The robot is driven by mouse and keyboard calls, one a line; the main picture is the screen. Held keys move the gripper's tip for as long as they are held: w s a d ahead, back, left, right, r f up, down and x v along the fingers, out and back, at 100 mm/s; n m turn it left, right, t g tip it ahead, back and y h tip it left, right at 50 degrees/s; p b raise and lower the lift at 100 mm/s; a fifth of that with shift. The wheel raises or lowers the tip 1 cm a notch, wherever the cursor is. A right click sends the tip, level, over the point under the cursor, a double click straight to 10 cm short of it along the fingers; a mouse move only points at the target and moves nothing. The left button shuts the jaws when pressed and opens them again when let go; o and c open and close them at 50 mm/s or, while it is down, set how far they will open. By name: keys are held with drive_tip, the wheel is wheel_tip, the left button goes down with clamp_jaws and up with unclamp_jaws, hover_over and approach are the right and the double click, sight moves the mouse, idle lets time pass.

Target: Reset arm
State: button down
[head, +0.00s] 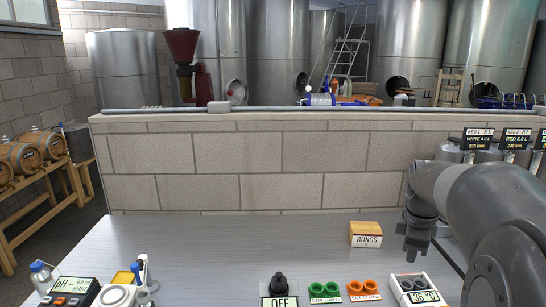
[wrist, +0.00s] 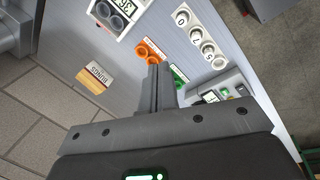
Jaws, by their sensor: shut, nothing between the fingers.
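My gripper (head: 415,236) shows at the right of the head view, raised above the grey bench, with the arm reaching in from the right edge. In the wrist view my gripper (wrist: 160,72) has its two fingers together, shut with nothing between them. My gripper looks apart from everything on the bench.
The bench (head: 220,240) has a clear middle. A BUNGS box (head: 366,235) stands near the back wall (head: 270,175). A 36 °C device (head: 418,290), orange rings (head: 362,288), green rings (head: 324,290), an OFF switch (head: 279,287) and a pH meter (head: 68,290) line the front.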

drive_tip(key=s+a+m+t+y, duration=0.1)
drive_tip(key=s+a+m+t, duration=0.2)
drive_tip(key=s+a+m, duration=0.8)
drive_tip(key=shift+s+a+f+m+t, duration=0.3)
drive_tip(key=shift+s+a+f+m, duration=0.1)
drive_tip(key=shift+s+a, duration=3.65)
drive_tip(key=shift+s+d, duration=0.1)
drive_tip(key=shift+d, duration=0.05)
